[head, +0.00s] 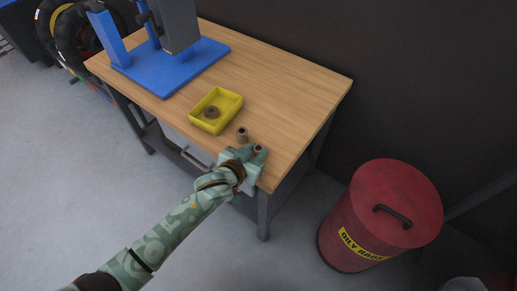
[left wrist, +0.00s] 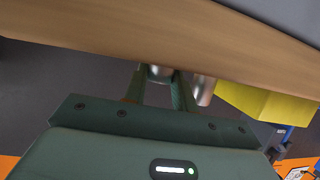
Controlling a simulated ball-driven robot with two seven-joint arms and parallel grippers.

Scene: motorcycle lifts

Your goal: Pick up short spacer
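My left gripper (head: 254,154) is at the near edge of the wooden bench, its fingers on either side of a small grey metal spacer (head: 259,149). In the left wrist view the spacer (left wrist: 160,72) shows between the two fingertips (left wrist: 159,80), very near or touching both; I cannot tell whether they press on it. A second metal spacer (head: 242,134) stands upright on the bench just beyond the gripper; it also shows right of the fingers in the left wrist view (left wrist: 204,88). I cannot tell for certain which is shorter. My right gripper is not in view.
A yellow tray (head: 193,129) with a dark ring (head: 211,112) inside stands behind the spacers. A blue press (head: 175,68) stands at the bench's far left. The bench top (head: 290,90) is clear to the right. A red oily-rags bin (head: 385,215) stands on the floor at right.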

